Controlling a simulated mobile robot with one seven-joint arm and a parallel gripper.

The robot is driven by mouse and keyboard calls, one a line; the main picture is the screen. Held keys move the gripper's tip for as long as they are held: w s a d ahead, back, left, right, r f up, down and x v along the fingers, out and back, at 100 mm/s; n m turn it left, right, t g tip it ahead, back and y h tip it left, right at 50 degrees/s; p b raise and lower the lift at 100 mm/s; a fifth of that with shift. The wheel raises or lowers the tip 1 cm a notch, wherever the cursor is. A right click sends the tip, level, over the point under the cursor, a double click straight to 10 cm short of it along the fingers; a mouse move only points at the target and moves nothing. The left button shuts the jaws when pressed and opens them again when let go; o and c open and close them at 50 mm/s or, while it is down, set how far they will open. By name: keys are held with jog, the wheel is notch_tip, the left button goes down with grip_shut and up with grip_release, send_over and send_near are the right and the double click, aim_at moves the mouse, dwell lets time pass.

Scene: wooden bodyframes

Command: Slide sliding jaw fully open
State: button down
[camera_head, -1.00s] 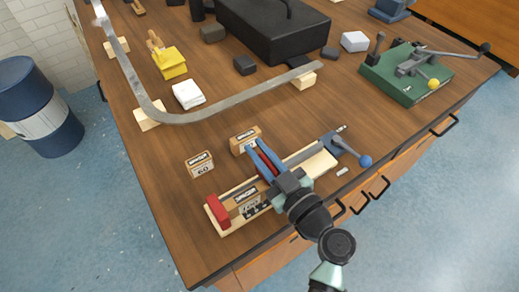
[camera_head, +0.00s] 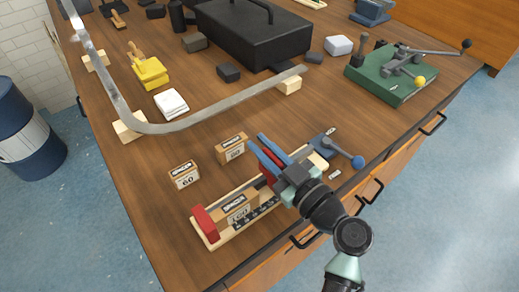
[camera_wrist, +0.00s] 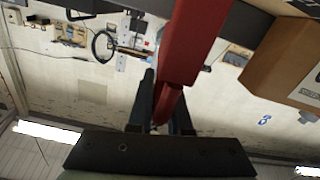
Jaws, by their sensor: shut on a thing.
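The wooden clamp fixture (camera_head: 222,236) lies near the table's front edge, with a fixed red end jaw (camera_head: 205,222) at its left end. A labelled spacer block (camera_head: 238,208) stands on it near that end. My gripper (camera_head: 266,158) comes from the front right and is shut on the red sliding jaw (camera_wrist: 190,50), which fills the space between the dark fingers in the wrist view. In the head view the fingers mostly hide this jaw. A lever with a blue knob (camera_head: 358,162) is at the fixture's right end, a short way beyond my gripper.
Two loose spacer blocks, one marked 60 (camera_head: 184,175) and another (camera_head: 231,148), stand behind the fixture. A curved metal bar (camera_head: 190,122) rests on wooden supports farther back. A green-based lever tool (camera_head: 385,82) is at the right. Bare tabletop lies left of the fixture.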

jog(key=c, duration=0.9)
grip_release()
jog(key=shift+d, duration=0.1)
jog(key=b+v, duration=0.2)
jog(key=v, duration=1.1)
jog(key=shift+b, duration=0.4)
